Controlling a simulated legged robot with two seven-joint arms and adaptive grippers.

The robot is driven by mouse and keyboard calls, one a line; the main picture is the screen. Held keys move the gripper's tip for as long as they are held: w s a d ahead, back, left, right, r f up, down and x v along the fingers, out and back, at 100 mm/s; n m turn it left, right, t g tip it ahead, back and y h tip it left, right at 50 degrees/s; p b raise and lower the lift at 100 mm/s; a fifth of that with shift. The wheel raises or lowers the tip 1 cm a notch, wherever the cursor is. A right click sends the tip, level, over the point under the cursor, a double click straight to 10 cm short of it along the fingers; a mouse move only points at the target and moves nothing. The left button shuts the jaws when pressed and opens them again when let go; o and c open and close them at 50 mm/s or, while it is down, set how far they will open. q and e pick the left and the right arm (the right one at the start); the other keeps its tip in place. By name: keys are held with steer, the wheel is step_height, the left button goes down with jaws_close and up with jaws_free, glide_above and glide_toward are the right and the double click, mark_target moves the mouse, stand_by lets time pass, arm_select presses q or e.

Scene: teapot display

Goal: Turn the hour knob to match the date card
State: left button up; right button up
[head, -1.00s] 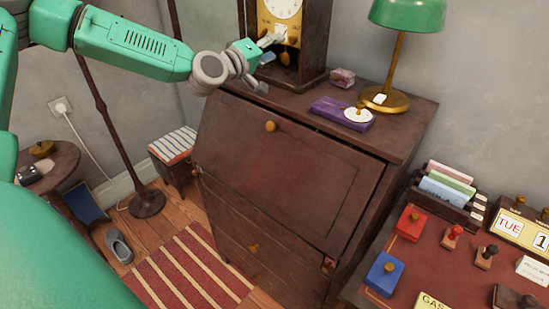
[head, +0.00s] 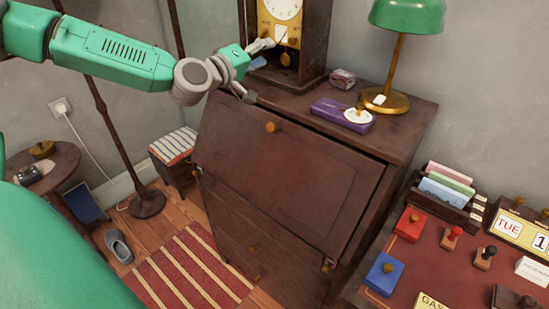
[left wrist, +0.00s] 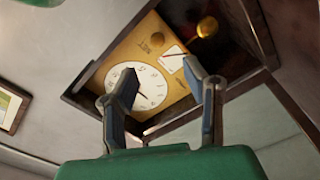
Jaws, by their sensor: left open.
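A tall dark wooden clock (head: 318,50) stands on the desk's top, with a white dial (head: 284,8), a brass face and a small white card (head: 281,34). In the left wrist view, the dial (left wrist: 150,80) and the card with a red mark (left wrist: 173,59) show tilted. My left gripper (head: 261,52) is open in front of the clock's lower face. Its open fingers (left wrist: 163,82) overlap the dial's edge and the brass face; contact is unclear. A block calendar (head: 515,232) reads TUE and a partly cut-off number. My right gripper is not in view.
A brass pendulum bob (head: 286,60) hangs below the clock face. A purple box (head: 330,108) carrying a white disc, a small pink box (head: 342,79) and a green lamp (head: 407,14) stand right of the clock. A card rack (head: 443,205) and several stamps stand on the right table.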

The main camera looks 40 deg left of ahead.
arm_select(q)
steer(key=shift+s+d+f+m+g+h, duration=0.35)
steer(key=shift+s+d+f+m+g, duration=0.85)
steer(key=shift+f, duration=2.2)
steer(key=shift+s+d+f+m+g+h, duration=0.45)
steer(key=shift+s+d+f+g, duration=0.9)
steer(key=shift+s+d+f, duration=1.55)
steer(key=shift+s+d+f+m+g+h, duration=0.2)
steer(key=shift+s+d+f+m+g, duration=0.95)
steer(key=shift+f, duration=2.7)
steer(key=shift+d, duration=0.4)
steer(key=s+d+f+m+g+y+b, duration=0.1)
steer(key=s+f+g, duration=0.4)
steer(key=s+f, duration=0.5)
steer(key=s+d+f+m+g+y+b, duration=0.2)
steer(key=s+f+m+g, duration=0.3)
steer(key=s+f, duration=0.6)
steer(key=s+d, duration=0.1)
steer(key=s, duration=0.5)
steer(key=shift+s+d+f, duration=0.2)
steer(key=shift+s+f, duration=0.1)
